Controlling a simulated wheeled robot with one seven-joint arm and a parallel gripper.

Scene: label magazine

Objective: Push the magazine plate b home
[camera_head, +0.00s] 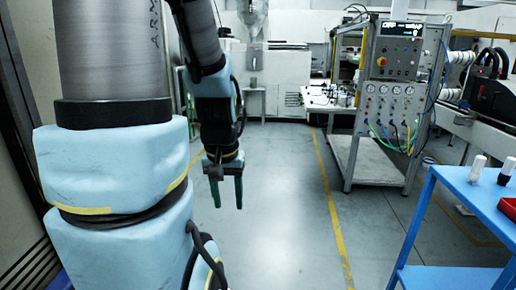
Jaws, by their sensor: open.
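My gripper (228,200) hangs fingers down in the left middle of the head view. Its two dark green fingers are apart, with nothing between them. It is over open grey floor, well left of the metal-framed machine (384,110) and the blue table (473,198). I cannot make out magazine plate b or its slot in this view. Parts of the machine's worktop (328,106) are too small to tell apart.
The blue table at the right bears a white-capped bottle (478,167), a dark one (507,171) and a red bin (508,208). A yellow line (334,215) crosses the floor. The floor (285,180) between my gripper and the machine is clear.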

